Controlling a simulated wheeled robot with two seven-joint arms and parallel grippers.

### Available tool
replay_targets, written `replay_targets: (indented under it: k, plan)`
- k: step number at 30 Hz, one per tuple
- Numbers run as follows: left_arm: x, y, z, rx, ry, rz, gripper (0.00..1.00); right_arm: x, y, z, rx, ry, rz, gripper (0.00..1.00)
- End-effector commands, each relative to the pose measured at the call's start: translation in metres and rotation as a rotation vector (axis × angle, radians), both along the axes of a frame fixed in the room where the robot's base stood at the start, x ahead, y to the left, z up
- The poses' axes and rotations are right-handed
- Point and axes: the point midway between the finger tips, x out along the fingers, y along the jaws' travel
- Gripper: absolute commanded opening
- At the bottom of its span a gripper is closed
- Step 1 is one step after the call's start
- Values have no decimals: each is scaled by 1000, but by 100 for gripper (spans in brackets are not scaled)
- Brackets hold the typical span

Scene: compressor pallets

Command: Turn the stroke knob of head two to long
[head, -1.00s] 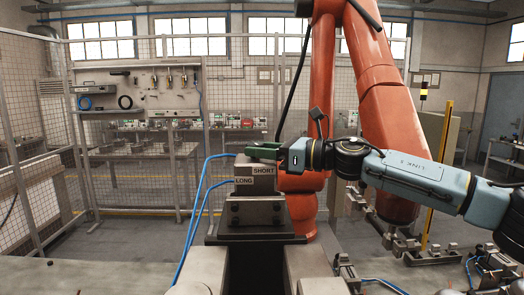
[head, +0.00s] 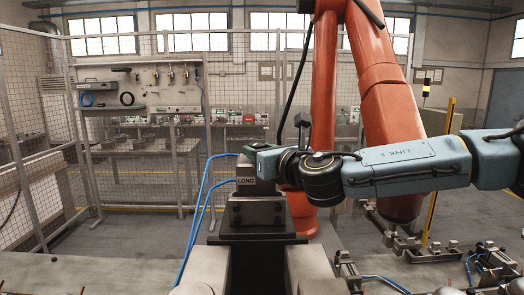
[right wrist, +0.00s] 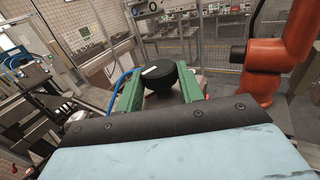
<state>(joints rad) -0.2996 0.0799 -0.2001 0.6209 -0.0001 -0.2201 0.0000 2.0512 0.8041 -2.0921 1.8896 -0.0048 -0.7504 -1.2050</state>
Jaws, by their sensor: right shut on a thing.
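The stroke knob, a round black knob (right wrist: 172,82) with a white mark on its top, shows in the right wrist view. The green fingers of my right gripper (right wrist: 160,88) stand on both sides of it, shut on it. In the head view my right gripper (head: 254,150) is at the top of the grey head block (head: 263,187), and the knob is hidden there. The LONG label (head: 246,181) shows on the block's front; the SHORT label is hidden behind my arm. My left gripper is not in view.
An orange robot arm (head: 375,75) stands close behind my right arm. Blue hoses (head: 194,215) run down the block's left side. A dark clamp base (head: 257,215) is below the block. A mesh fence (head: 240,110) and workbenches are farther back.

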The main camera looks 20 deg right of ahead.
Motion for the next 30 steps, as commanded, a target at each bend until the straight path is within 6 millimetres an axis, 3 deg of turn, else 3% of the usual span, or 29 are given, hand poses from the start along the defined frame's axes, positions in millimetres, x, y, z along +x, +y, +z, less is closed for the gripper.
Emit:
replay_targets:
  k: [30]
  plan:
    - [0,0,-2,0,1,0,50,4,16,-1,-1,1,-935,14]
